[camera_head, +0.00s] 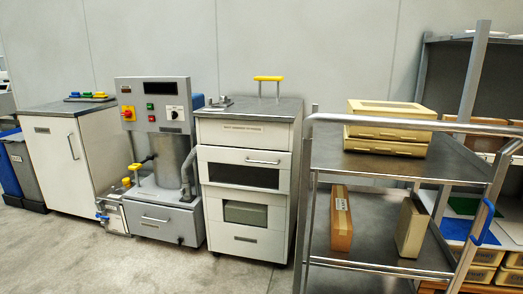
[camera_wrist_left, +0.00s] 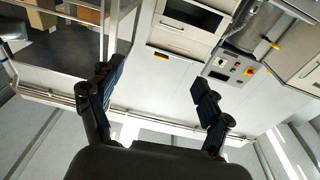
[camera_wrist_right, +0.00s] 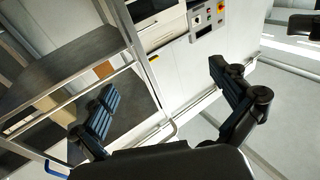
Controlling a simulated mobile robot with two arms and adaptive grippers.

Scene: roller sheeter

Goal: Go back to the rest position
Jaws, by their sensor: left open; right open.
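My left gripper (camera_wrist_left: 158,97) shows in the left wrist view with its two dark fingers wide apart and nothing between them. My right gripper (camera_wrist_right: 170,95) shows in the right wrist view, also open and empty. Neither gripper appears in the head view. Both wrist views are turned over, with the machines hanging from the top. Neither gripper touches anything that I can see.
A metal trolley (camera_head: 375,262) with yellowish boxes (camera_head: 388,133) stands at right. A drawer cabinet (camera_head: 245,133), a grey machine with a control panel (camera_head: 155,103) and a white cabinet (camera_head: 62,165) line the wall. Floor (camera_head: 140,270) at front left is clear.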

